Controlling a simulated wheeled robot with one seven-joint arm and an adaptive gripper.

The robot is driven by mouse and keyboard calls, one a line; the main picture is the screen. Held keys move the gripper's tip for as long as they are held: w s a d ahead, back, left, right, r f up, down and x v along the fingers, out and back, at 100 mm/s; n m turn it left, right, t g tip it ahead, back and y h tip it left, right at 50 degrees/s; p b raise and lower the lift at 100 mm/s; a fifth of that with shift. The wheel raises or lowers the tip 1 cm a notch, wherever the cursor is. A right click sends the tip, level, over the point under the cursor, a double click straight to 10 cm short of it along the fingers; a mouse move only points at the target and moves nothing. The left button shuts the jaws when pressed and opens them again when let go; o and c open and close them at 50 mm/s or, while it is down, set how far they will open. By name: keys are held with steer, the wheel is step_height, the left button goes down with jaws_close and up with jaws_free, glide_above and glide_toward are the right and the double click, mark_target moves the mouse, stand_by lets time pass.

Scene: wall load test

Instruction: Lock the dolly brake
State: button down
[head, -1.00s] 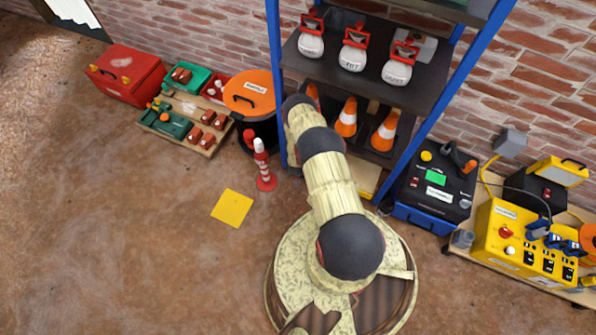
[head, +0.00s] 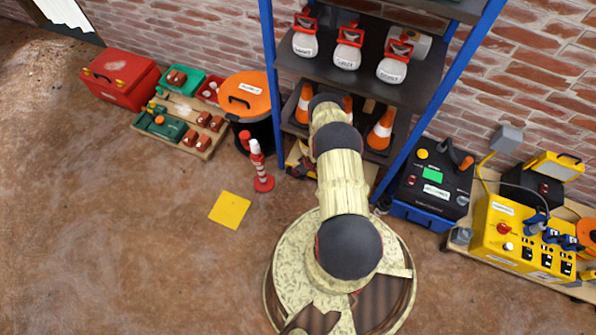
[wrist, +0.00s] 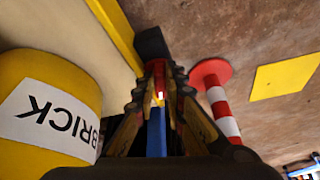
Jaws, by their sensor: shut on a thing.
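The dolly shows in the wrist view as a pale deck with a yellow edge (wrist: 115,35). A black block-like part (wrist: 152,43), possibly its caster, is at the deck's corner. My gripper (wrist: 160,85) is in front of that part, its fingers closed around a small red piece (wrist: 158,68) that looks like the brake lever. The fingers hide most of the piece, so I cannot tell its position. In the head view my gripper (head: 303,163) is low at the shelf's left foot, partly hidden by my arm.
A yellow drum labelled BRICK (wrist: 45,110) is close on the left. A red-and-white post (head: 260,168) stands just left of the shelf. A blue shelf upright (head: 269,70) is near my arm. A yellow floor square (head: 230,210) lies on open floor at left.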

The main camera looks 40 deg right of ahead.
steer(key=shift+d+n+y, duration=0.1)
steer(key=shift+n+y, duration=0.3)
steer(key=shift+n, duration=0.6)
steer(key=c, duration=1.8)
jaws_free()
steer(key=shift+c, duration=0.2)
